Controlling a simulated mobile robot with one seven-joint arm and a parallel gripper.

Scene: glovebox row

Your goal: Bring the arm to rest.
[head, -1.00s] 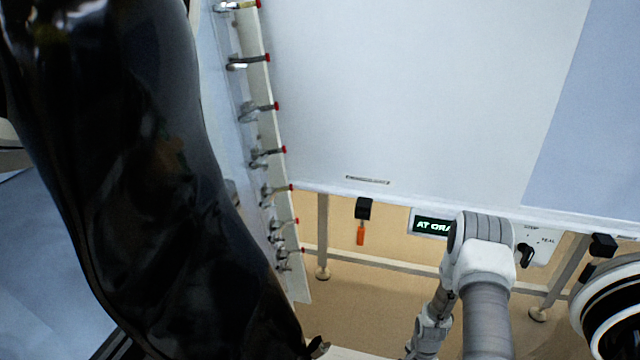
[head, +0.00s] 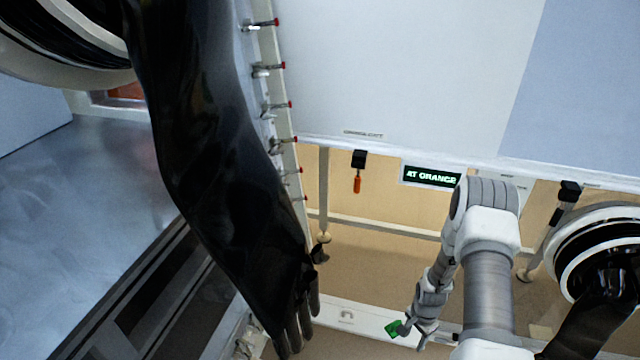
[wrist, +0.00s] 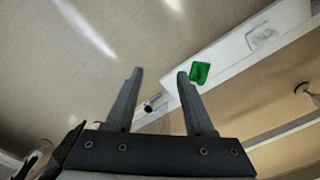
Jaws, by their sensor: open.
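My gripper (head: 425,334) hangs low at the end of my grey and white arm in the head view, partly hard to make out. In the wrist view my gripper (wrist: 160,72) is open, with nothing between its two fingers. A small green piece (wrist: 200,72) shows just right of the right fingertip, against a white bar (wrist: 235,50). The green piece also shows in the head view (head: 394,328), left of the gripper. I cannot tell whether a finger touches it.
A long black glove (head: 205,170) hangs at left, fingers down. Another black glove (head: 590,320) hangs from a round port at right, close to my arm. An orange-handled item (head: 357,180) hangs under the white panel (head: 400,70).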

